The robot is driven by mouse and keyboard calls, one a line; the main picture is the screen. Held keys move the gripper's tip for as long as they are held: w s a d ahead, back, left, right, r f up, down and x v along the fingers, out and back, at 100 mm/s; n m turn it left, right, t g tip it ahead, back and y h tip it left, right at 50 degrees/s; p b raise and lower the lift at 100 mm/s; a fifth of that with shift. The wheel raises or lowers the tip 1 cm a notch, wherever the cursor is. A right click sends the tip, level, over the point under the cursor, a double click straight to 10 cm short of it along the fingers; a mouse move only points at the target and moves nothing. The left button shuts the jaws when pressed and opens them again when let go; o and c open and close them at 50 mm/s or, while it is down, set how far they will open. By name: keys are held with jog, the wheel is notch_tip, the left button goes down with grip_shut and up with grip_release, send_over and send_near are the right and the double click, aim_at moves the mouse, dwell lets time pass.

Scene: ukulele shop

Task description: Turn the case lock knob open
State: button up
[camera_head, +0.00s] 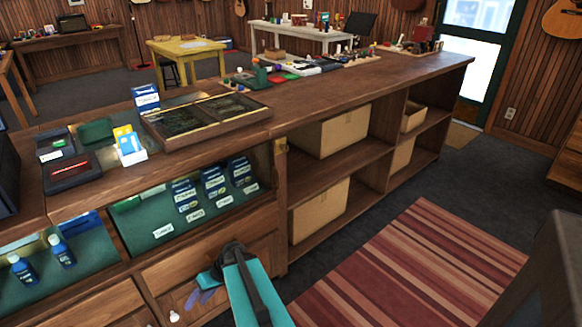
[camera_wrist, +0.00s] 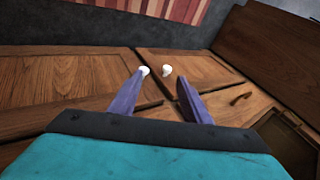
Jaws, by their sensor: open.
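The glass-fronted display case (camera_head: 110,225) is built into the wooden counter, with small boxes inside. A small brass-coloured fitting (camera_head: 281,145) sits on the post at its right end; I cannot tell whether it is the lock knob or how it is turned. My gripper (camera_head: 200,294) is low in front of the wooden cabinet doors, below and left of that fitting. In the wrist view its purple fingers (camera_wrist: 162,79) are open and apart, with nothing held. A white knob (camera_wrist: 166,70) shows between the fingertips, and another white knob (camera_wrist: 144,70) appears at the left fingertip.
Open shelves with cardboard boxes (camera_head: 330,131) are right of the case. A striped rug (camera_head: 410,265) lies on the floor beside them. The countertop holds a dark divided tray (camera_head: 205,120) and a card stand (camera_head: 130,146). A brass handle (camera_wrist: 240,98) is on a cabinet front.

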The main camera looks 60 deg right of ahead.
jog(key=w+d+r+t+h+b, duration=0.15)
jog(key=d+r+t, duration=0.5)
jog(key=d, duration=0.85)
jog(key=m+t+h+b, duration=0.1)
jog(key=t+h+b, duration=0.5)
jog(key=h, duration=0.4)
send_near(286, 149)
jog(key=v, duration=0.6)
jog(key=shift+s+d+r, duration=0.15)
jog(key=shift+d+r, duration=0.05)
jog(key=shift+r, duration=0.1)
jog(key=x, duration=1.4)
jog(key=shift+a+f+p, duration=0.15)
jog(key=shift+f+p, duration=0.1)
jog(key=shift+p, duration=0.1)
